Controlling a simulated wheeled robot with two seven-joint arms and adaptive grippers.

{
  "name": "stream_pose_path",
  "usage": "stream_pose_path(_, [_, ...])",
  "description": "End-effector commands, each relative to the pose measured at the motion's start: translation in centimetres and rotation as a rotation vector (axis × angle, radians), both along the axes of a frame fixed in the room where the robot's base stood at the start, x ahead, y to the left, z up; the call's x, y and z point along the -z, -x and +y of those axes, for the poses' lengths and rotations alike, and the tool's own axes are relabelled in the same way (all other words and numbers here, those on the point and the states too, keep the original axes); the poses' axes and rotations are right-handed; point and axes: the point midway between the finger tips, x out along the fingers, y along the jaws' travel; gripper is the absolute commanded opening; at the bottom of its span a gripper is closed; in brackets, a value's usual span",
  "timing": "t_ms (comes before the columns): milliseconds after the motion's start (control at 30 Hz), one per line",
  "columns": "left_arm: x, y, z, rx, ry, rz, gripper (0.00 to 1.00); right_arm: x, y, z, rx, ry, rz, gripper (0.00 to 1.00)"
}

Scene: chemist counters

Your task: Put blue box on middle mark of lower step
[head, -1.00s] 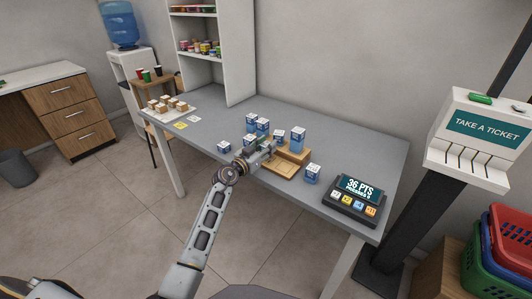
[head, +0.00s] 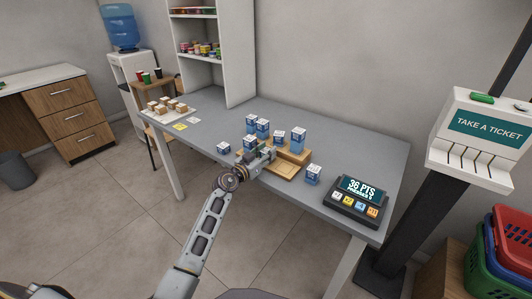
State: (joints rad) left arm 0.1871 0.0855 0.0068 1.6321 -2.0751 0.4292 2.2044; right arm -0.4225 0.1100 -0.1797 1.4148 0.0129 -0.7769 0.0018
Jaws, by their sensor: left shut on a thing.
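A wooden two-level step stand (head: 281,172) sits near the front edge of the grey table. My left gripper (head: 268,153) reaches in over the stand's left part, low and close to the lower step. It is shut on a blue box, which the gripper mostly hides. A tall blue box (head: 298,139) stands on the upper step at the right. A smaller blue box (head: 278,138) shows behind the gripper, at the upper step's left. The marks on the lower step are too small or covered to make out. My right gripper is out of view.
Blue-and-white boxes (head: 251,122) stand grouped behind and left of the gripper. One small box (head: 223,148) stands left, another (head: 313,175) right of the stand. A points display (head: 357,199) sits at the table's right end. The table's back right is clear.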

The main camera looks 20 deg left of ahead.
Motion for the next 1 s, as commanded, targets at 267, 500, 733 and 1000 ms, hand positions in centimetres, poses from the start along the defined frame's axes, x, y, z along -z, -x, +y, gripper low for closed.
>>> stream_pose_path(267, [0.2, 0.0, 0.0, 0.000, 0.000, 0.000, 0.58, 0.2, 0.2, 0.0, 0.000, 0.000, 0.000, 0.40])
stream_pose_path(500, [0.2, 0.0, 0.0, 0.000, 0.000, 0.000, 0.58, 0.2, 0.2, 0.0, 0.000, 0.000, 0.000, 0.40])
stream_pose_path(733, [0.0, 0.0, 0.0, 0.000, 0.000, 0.000, 0.58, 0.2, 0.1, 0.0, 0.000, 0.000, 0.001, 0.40])
stream_pose_path(1000, [-0.1, 1.2, 0.4, -0.001, 0.001, 0.000, 0.58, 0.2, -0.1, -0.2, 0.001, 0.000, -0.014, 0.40])
